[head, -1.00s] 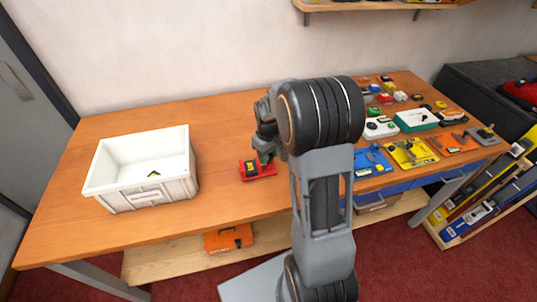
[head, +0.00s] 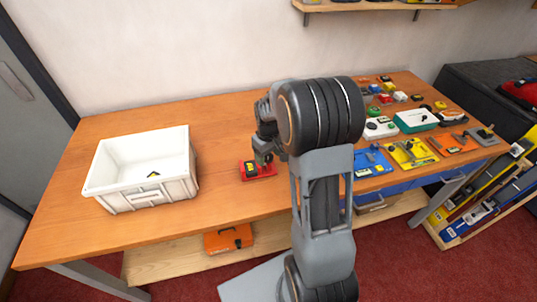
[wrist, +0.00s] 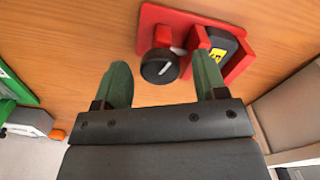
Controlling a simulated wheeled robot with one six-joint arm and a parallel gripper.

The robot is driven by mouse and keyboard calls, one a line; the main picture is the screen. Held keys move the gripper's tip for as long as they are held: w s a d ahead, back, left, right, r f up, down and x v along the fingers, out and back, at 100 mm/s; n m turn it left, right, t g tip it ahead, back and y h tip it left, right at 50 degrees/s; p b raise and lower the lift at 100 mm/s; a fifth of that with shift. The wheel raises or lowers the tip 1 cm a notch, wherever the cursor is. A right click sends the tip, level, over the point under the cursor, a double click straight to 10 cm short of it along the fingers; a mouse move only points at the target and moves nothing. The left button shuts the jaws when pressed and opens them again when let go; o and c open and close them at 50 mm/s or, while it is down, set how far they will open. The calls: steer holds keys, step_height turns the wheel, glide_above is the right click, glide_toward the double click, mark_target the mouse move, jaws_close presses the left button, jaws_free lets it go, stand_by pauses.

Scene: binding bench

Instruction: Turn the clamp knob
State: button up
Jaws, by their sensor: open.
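The clamp knob (wrist: 160,67) is round and black with a white line on its face. It sits on a red clamp base (wrist: 155,22), which also shows on the bench in the head view (head: 262,177). A black block with a yellow label (wrist: 222,45) sits in the base's red holder beside the knob. My gripper (wrist: 163,80) is open, with green fingers on either side of the knob in the wrist view. A gap shows between the left finger and the knob; the right finger overlaps the holder wall. In the head view my gripper (head: 264,160) is over the base.
A white bin (head: 140,194) with a small dark-and-yellow item inside stands on the bench (head: 225,130) to the left. Several colored fixtures, such as a yellow one (head: 411,153), crowd the right side. The bench between bin and clamp is clear.

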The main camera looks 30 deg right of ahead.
mark_target(268, 156)
step_height(268, 156, up, 14)
stand_by(0.6)
steer(key=shift+f, duration=0.1)
stand_by(0.4)
steer(key=s+a+f+m+t, duration=0.1)
steer(key=s+a, duration=0.3)
steer(key=s, duration=0.4)
steer(key=s+a+m+t, duration=0.1)
steer(key=s+a+t, duration=0.1)
steer(key=s+a, duration=0.3)
steer(key=shift+s+a+f+t, duration=0.2)
steer(key=shift+s+f+t, duration=0.2)
steer(key=shift+s, duration=1.15)
steer(key=shift+m, duration=0.3)
